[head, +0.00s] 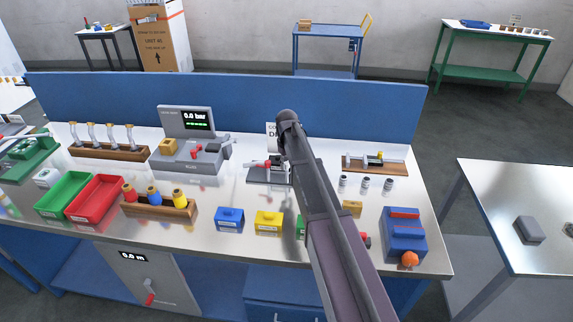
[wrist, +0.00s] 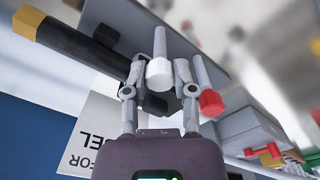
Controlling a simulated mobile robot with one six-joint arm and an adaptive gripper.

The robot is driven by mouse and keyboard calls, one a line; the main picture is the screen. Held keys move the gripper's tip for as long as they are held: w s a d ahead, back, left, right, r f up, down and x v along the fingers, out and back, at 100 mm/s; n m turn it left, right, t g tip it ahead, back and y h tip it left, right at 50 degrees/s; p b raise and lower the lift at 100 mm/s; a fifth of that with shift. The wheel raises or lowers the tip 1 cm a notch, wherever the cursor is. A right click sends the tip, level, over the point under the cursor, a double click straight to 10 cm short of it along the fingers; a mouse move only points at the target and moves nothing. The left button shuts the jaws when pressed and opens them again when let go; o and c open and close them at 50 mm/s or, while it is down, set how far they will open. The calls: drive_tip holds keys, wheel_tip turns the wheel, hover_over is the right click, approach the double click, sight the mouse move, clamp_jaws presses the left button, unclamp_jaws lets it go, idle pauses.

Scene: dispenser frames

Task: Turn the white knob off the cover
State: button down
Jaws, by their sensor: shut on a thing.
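The white knob (wrist: 159,74) shows as a short white cylinder at the end of a pale grey rod, in the middle of the wrist view. My gripper (wrist: 159,88) has a finger on each side of it and is shut on it; the exact contact is partly hidden. Beside it to the right is a similar rod with a red end (wrist: 211,103). The cover cannot be told apart clearly. In the head view my arm hides the gripper and the knob, over a small grey device (head: 268,174) with a red part at the bench's middle.
A thick black bar (wrist: 75,50) with a yellow end lies close left of my fingers. A white sign (wrist: 93,140) stands near the gripper. On the bench are a grey gauge device (head: 186,153), red tray (head: 95,199), green tray (head: 62,194) and blue box (head: 404,240).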

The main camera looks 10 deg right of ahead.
drive_tip(key=shift+m, duration=0.3)
drive_tip(key=m, duration=0.3)
drive_tip(key=shift+m, duration=0.3)
drive_tip(key=m, duration=0.3)
drive_tip(key=shift+m, duration=0.3)
drive_tip(key=m, duration=0.3)
drive_tip(key=shift+m, duration=0.3)
drive_tip(key=shift+a+m, duration=0.1)
drive_tip(key=shift+m, duration=2.1)
drive_tip(key=shift+c, duration=2.2)
unclamp_jaws()
